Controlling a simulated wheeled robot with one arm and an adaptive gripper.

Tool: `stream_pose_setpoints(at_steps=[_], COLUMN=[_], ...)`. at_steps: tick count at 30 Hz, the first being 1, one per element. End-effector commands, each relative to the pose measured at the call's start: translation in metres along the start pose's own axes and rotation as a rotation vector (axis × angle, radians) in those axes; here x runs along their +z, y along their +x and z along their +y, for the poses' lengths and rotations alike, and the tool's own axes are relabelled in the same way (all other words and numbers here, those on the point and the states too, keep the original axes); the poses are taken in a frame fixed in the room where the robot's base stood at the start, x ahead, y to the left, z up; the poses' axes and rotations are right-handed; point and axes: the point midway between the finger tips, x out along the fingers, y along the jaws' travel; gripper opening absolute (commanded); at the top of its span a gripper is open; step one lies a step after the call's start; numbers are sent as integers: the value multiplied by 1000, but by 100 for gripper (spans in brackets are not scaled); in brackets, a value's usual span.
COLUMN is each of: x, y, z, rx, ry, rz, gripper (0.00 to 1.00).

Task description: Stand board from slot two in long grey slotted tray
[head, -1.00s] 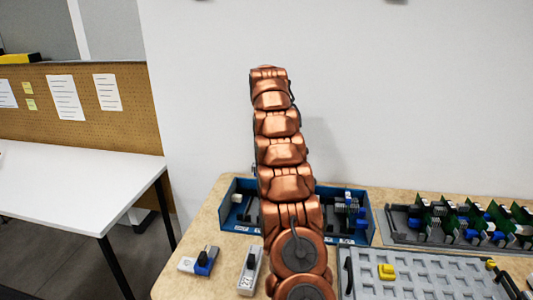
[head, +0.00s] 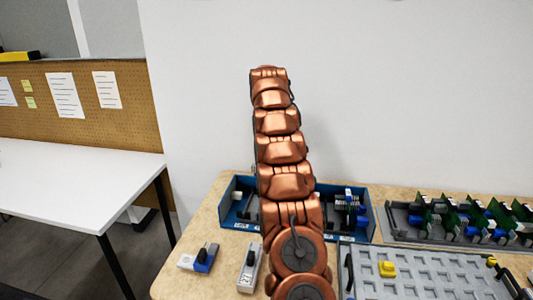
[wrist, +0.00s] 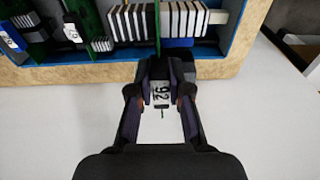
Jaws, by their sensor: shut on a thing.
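The blue case also shows on the bench in the head view (head: 243,222), partly behind my arm. My arm hides the gripper and the held board there. A long grey slotted tray (head: 397,222) lies at the back right, with several green boards (head: 470,212) standing in it.
A grey pocketed tray (head: 420,285) with a yellow piece (head: 387,268) lies at the front right. Two small grey modules (head: 200,258) (head: 250,270) lie left of my arm. A wall stands behind the bench. A white table (head: 80,185) is at the left.

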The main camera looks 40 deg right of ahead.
Motion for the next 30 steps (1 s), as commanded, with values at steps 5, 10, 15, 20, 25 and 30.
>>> stream_pose_setpoints(at_steps=[5,10,15,20,25,30], x=[0,1,1,1,1,2], y=[2,4,6,8,10,12], z=[0,0,0,0,0,0], rx=[0,0,0,0,0,0], ry=[0,0,0,0,0,0], rz=[0,0,0,0,0,1], gripper=[0,0,0,0,0,0])
